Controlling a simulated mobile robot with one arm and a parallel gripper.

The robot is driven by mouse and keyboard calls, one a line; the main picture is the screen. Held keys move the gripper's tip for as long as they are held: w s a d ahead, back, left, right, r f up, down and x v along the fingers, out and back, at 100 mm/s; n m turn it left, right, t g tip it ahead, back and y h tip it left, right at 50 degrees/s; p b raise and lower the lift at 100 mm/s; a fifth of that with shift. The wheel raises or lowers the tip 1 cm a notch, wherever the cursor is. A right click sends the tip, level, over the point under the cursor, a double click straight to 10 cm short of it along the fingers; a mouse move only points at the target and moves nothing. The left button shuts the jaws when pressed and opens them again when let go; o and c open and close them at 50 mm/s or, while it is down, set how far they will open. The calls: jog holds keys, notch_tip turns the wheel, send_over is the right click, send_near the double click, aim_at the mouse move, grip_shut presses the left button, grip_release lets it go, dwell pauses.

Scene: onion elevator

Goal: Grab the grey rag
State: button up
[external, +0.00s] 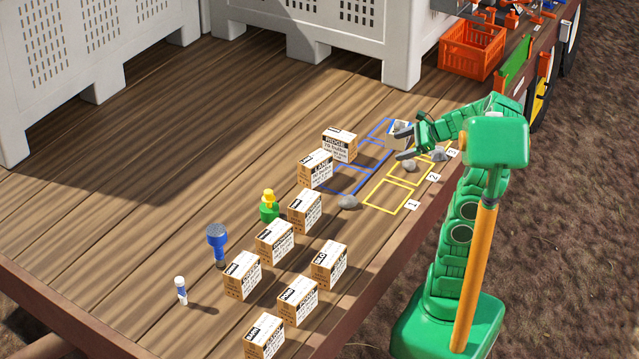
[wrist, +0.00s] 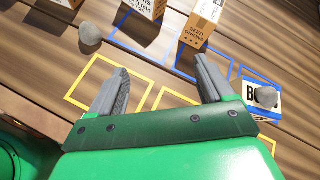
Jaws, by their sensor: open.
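No cloth that is plainly a grey rag shows in either view. Several small grey lumps look like stones, and I cannot tell whether one is the rag. One grey lump (external: 348,201) lies by the yellow square marked 1; it also shows at the upper left of the wrist view (wrist: 90,35). Another grey lump (wrist: 265,97) sits on a white-topped box at the right of the wrist view. Two more lumps, one left (external: 408,166) and one right (external: 438,154), lie near my gripper. My gripper (external: 403,143) is open and empty above the marked squares; its fingers also show in the wrist view (wrist: 160,68).
Several labelled cartons (external: 274,241) stand on the wooden deck, with a blue tool (external: 217,242), a green and yellow object (external: 268,206) and a white tube (external: 181,290). Large grey bins (external: 345,50) stand behind. An orange crate (external: 470,50) is at the upper right. The left deck is clear.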

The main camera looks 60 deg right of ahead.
aim_at(444, 151)
jog(key=s+d+m+t+h, duration=0.1)
jog(key=s+d+m+h, duration=0.2)
jog(key=s+d+m, duration=0.45)
jog(key=s+d+m+t+h, duration=0.1)
jog(key=s+d+m+h, duration=0.3)
jog(key=d, duration=0.7)
jog(key=shift+n, duration=0.45)
jog(key=f, duration=0.6)
jog(key=s+f, duration=0.1)
jog(key=f, duration=0.2)
jog(key=shift+s+d+f, duration=0.1)
jog(key=shift+f, duration=0.5)
jog(key=shift+w+f, duration=0.1)
jog(key=shift+w, duration=0.15)
jog(key=shift+r+x, duration=0.15)
jog(key=shift+x, duration=1.65)
jog(key=shift+r+x, duration=0.15)
jog(key=shift+x, duration=1.65)
jog(key=shift+w, duration=0.15)
jog(key=shift+c, duration=0.2)
jog(key=c, duration=1)
